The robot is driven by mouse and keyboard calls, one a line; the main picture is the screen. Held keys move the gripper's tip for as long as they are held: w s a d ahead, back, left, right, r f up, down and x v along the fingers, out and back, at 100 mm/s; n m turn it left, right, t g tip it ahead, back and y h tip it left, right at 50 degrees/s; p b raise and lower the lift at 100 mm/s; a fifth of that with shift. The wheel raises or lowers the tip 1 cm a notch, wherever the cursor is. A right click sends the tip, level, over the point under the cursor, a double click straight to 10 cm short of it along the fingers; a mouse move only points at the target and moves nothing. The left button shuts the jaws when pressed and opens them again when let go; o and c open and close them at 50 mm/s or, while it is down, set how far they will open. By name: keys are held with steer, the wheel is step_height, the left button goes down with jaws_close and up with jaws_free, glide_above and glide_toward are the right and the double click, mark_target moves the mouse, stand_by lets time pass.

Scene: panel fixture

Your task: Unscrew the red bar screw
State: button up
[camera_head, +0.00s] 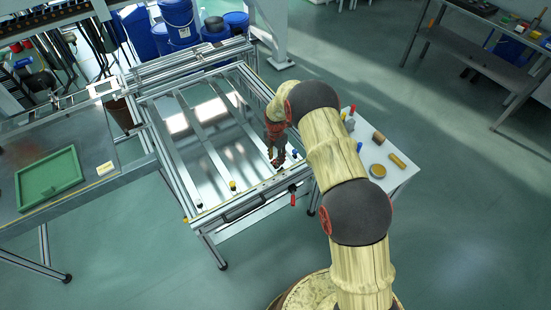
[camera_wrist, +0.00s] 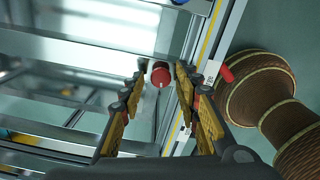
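The red bar screw (camera_wrist: 161,73) shows in the wrist view as a round red knob with a pale grey face, between and beyond my fingertips. A dark rod-like shape runs down from below it. My gripper (camera_wrist: 158,82) is open, one finger on each side of the knob, with visible gaps. I cannot tell how far the knob is from the fingertips. In the head view my gripper (camera_head: 279,160) points down over the right front part of the panel fixture (camera_head: 262,186). The red knob is not clearly visible there, hidden at or near the gripper.
Other bars carry a blue-and-yellow knob (camera_head: 232,186) and a yellow knob (camera_head: 185,220). A red handle (camera_head: 293,198) hangs at the fixture's front edge. A white side table (camera_head: 396,178) with several small parts stands right. A green tray (camera_head: 50,175) lies on the left table.

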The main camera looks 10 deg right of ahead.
steer(key=shift+o, duration=0.4)
step_height(320, 180, up, 12)
stand_by(0.4)
stand_by(0.3)
